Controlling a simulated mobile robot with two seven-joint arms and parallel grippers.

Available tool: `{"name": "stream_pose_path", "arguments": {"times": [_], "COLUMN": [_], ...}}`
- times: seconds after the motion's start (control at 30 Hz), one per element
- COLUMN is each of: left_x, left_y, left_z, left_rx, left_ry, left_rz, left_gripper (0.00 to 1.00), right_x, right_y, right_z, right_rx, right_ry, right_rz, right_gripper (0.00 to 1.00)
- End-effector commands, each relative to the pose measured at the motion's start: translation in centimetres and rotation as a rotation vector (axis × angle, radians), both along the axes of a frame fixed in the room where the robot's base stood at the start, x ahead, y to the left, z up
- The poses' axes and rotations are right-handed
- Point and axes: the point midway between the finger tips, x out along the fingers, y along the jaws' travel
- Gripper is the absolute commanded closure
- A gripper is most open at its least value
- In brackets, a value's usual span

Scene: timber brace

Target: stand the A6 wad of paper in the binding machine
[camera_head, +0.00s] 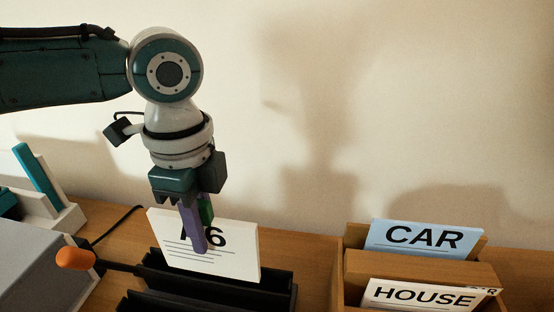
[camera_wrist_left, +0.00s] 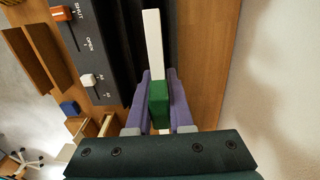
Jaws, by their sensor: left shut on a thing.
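The white A6 wad of paper (camera_head: 235,262) stands upright, slightly tilted, at the black binding machine (camera_head: 215,295) in the head view. Its lower edge is hidden behind the machine's front black wall. In the left wrist view the wad (camera_wrist_left: 153,45) shows edge-on between the fingers, over or in the machine's dark body (camera_wrist_left: 105,40). I cannot tell whether it touches the bottom of the slot. My right gripper is not in view.
A wooden box with CAR (camera_head: 424,238) and HOUSE (camera_head: 420,296) cards stands at right. A white holder with teal items (camera_head: 37,175) is at left. The wall is close behind.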

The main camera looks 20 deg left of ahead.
Motion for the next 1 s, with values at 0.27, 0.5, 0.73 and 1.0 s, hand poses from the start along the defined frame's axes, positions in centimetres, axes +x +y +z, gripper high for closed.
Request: {"name": "stream_pose_path", "arguments": {"times": [0.27,0.5,0.73,1.0], "left_x": [0.01,-0.01,-0.01,0.01], "left_y": [-0.03,-0.04,-0.04,-0.03], "left_z": [0.05,0.19,0.06,0.05], "left_rx": [-0.001,0.0,-0.001,-0.001], "left_ry": [0.0,0.001,0.001,0.0], "left_rz": [0.0,0.0,0.0,0.0], "left_gripper": [1.0,1.0,1.0,1.0], "right_x": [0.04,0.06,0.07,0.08], "right_y": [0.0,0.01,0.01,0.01], "right_z": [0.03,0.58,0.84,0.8], "right_rx": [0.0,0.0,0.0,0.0], "right_ry": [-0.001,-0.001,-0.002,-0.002], "right_rz": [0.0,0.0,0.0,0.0], "right_gripper": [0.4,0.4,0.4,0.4]}}
